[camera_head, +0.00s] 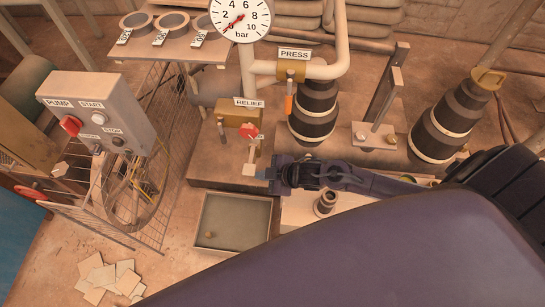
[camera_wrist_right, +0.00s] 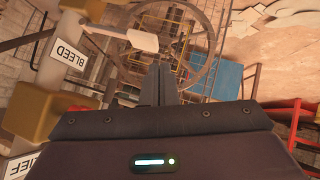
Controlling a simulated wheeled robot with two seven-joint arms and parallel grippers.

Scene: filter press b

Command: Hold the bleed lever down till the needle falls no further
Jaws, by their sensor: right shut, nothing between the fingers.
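The pressure gauge (camera_head: 240,18) is at the top of the head view; its red needle points to the lower left, near the 0 end of the bar scale. The bleed lever (camera_head: 249,169), with a pale flat end, hangs below the red knob, its label partly hidden. In the right wrist view, the lever's pale end (camera_wrist_right: 142,40) lies beside the BLEED label (camera_wrist_right: 67,54). My right gripper (camera_head: 266,174) is shut and empty, just right of the lever's end; its fingertips also show in the wrist view (camera_wrist_right: 159,70). I cannot tell if they touch. My left gripper is out of view.
The RELIEF block (camera_head: 238,117) with a red knob (camera_head: 249,131) and the PRESS valve (camera_head: 292,70) stand behind. A drip tray (camera_head: 203,237) lies below the lever. The pump control box (camera_head: 100,105) is at left. Dark ribbed cylinders (camera_head: 313,112) stand behind my right arm.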

